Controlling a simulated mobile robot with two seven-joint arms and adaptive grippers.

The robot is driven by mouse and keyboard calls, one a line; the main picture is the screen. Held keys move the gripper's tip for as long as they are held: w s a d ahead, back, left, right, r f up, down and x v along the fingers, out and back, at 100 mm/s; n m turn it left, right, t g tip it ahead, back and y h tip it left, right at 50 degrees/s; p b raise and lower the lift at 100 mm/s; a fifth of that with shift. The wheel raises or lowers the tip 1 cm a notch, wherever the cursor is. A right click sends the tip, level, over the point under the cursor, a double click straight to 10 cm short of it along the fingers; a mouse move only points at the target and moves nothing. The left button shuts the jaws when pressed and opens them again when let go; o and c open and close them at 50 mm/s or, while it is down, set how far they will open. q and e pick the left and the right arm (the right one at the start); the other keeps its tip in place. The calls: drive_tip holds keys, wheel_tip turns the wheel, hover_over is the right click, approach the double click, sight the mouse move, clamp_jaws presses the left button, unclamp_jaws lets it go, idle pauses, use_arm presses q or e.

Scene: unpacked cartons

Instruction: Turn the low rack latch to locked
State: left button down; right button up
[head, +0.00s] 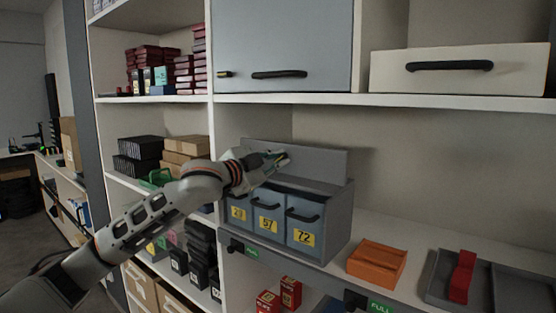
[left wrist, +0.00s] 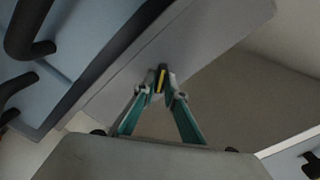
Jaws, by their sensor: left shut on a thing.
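The low rack (head: 335,215) is a grey unit on the middle shelf with several blue-grey drawers numbered 29, 57 and 72. A flat grey panel (head: 325,162) rises above the drawers. My left gripper (head: 283,159) is at the front of this panel. In the left wrist view its teal fingers (left wrist: 161,90) are shut on a small black latch with a yellow stripe (left wrist: 162,77), set on the grey panel. The fingers partly hide the latch, and I cannot tell which position it is in. My right gripper is not in view.
An orange tray (head: 377,263) and a grey bin with a red item (head: 462,276) stand right of the rack. Above are a blue-grey cabinet door (head: 283,40) and a cream drawer (head: 460,70). Boxes (head: 140,150) fill the left shelves. The shelf behind the orange tray is clear.

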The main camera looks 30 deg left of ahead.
use_arm(q)
drive_tip(key=m, duration=0.5)
drive_tip(key=shift+m, duration=0.4)
drive_tip(key=shift+d+f+m, duration=0.1)
drive_tip(key=shift+m, duration=0.7)
drive_tip(key=c, duration=2.1)
unclamp_jaws()
drive_tip(key=shift+s+a, duration=0.15)
drive_tip(key=shift+s, duration=1.85)
drive_tip(key=shift+s+a, duration=0.15)
drive_tip(key=shift+s, duration=1.85)
drive_tip(key=shift+s+a, duration=0.15)
drive_tip(key=shift+s, duration=1.85)
